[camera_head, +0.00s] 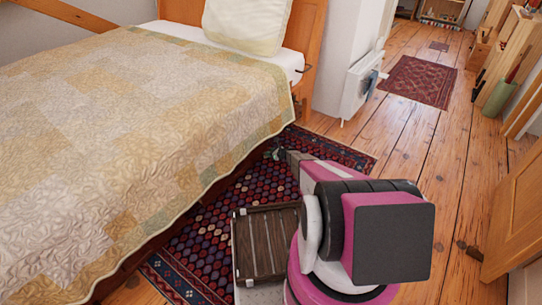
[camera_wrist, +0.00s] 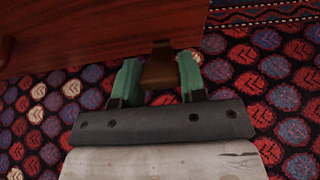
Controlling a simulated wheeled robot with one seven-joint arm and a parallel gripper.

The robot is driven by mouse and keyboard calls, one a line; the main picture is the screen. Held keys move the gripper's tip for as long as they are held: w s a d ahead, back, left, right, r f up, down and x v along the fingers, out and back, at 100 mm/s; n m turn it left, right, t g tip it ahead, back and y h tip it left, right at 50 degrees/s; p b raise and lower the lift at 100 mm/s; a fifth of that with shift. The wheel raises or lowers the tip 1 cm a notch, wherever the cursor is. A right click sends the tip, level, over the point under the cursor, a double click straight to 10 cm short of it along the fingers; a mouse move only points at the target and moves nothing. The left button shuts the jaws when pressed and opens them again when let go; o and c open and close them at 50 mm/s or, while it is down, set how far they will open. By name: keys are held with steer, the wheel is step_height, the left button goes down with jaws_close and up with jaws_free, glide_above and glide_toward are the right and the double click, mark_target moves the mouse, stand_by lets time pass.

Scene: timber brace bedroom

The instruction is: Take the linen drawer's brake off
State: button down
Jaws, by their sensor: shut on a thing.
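The linen drawer shows as a reddish-brown wooden face (camera_wrist: 80,28) across the upper left of the wrist view, low beside the rug. A small dark bronze-brown tab, seemingly the brake (camera_wrist: 160,71), juts out at its lower edge. My gripper (camera_wrist: 158,78) has its two green fingers on either side of this tab and is shut on it. The gripper (camera_head: 279,154) also shows in the head view, low at the bed's side. There the quilt's edge and my arm hide most of the drawer, and the brake cannot be made out.
The bed with a patchwork quilt (camera_head: 130,110) fills the left. A patterned rug (camera_head: 205,235) lies along it. A dark slatted wooden tray (camera_head: 262,240) is beside my arm. A white heater (camera_head: 358,85) stands on the far wall. Plank floor (camera_head: 415,150) is clear to the right.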

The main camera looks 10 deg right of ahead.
steer(key=shift+w+a+r+g+h, duration=0.15)
steer(key=shift+r+g+h, duration=0.15)
stand_by(0.4)
steer(key=c, duration=0.7)
jaws_free()
steer(key=v, duration=1)
steer(key=shift+r, duration=0.25)
steer(key=shift+d, duration=0.2)
